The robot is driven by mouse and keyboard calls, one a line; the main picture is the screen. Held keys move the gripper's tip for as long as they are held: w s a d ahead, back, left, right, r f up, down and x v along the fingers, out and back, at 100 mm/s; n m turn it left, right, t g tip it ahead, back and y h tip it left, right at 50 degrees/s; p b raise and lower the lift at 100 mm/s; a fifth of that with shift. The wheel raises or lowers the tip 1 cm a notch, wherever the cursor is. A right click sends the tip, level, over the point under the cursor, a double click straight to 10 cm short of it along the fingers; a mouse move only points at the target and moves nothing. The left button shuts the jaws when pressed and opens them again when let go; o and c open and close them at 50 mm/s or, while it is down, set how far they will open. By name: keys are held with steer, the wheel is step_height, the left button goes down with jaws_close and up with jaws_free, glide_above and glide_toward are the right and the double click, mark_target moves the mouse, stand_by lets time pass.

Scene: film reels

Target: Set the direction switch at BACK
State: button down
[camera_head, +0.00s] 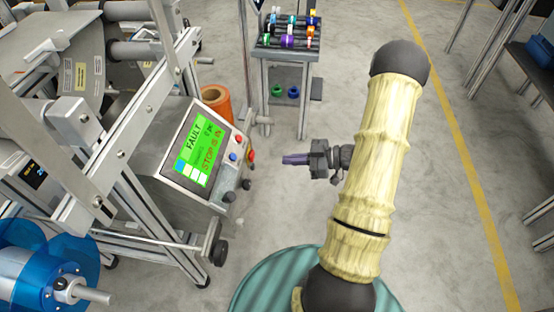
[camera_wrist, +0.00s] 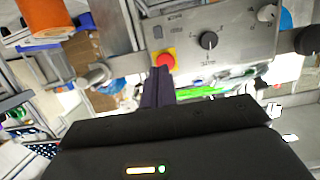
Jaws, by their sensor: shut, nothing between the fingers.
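The control panel (camera_head: 200,155) stands left of my gripper (camera_head: 286,159), on a metal machine frame. Its green screen (camera_head: 198,151) reads FAULT and STOP IS IN. In the wrist view the panel's grey plate (camera_wrist: 235,60) carries a black rotary knob (camera_wrist: 208,40) with marks around it, and a pale knob (camera_wrist: 267,12) to its upper right. A red button on yellow (camera_wrist: 165,60) shows just beyond my fingertips (camera_wrist: 158,74). The lettering is too small to read, so I cannot tell which control is the direction switch. My gripper is shut and empty, apart from the panel.
A blue reel (camera_head: 40,275) with a metal shaft is at lower left. An orange roll (camera_head: 216,101) stands behind the panel. A small rack table (camera_head: 262,48) with coloured spools stands at the back. The floor (camera_head: 455,190) on the right is clear.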

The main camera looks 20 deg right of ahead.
mark_target(250, 162)
steer(key=b+x, duration=0.4)
steer(key=x, duration=0.4)
steer(key=shift+f, duration=0.2)
steer(key=shift+w+a, duration=0.3)
steer(key=shift+a, duration=0.3)
steer(key=shift+a, duration=0.1)
